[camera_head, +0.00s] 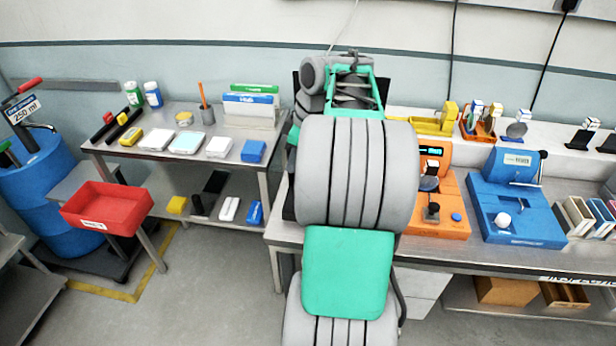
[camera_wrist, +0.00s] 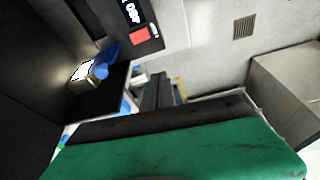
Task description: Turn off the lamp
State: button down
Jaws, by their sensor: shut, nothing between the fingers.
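In the wrist view, the green and black body of my gripper fills the bottom. Its dark grey fingers (camera_wrist: 158,92) stick out beyond it, close together and empty. A black unit (camera_wrist: 120,18) with white lettering and a red switch-like patch (camera_wrist: 139,36) is at the top, apart from the fingers. A bright pale block (camera_wrist: 83,72) beside a blue part is at the left; I cannot tell if it is the lamp. In the head view, my arm covers the middle and hides my gripper. No lamp can be clearly made out there.
In the head view, an orange device (camera_head: 437,205) and a blue device (camera_head: 515,212) stand on the bench right of my arm. A side table (camera_head: 130,155) with boxes and bottles is at the left, behind a red bin (camera_head: 107,207).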

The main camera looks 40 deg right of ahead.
jog(key=s+d+n, duration=0.1)
jog(key=s+d, duration=0.1)
jog(key=d, duration=0.4)
jog(key=shift+s+r, duration=0.3)
jog(key=shift+d, duration=0.1)
jog(key=shift+f, duration=0.1)
jog(key=x, duration=0.8)
jog(key=p+x, duration=0.1)
jog(key=x, duration=0.3)
jog(key=shift+d+f, duration=0.3)
jog(key=shift+f, duration=0.65)
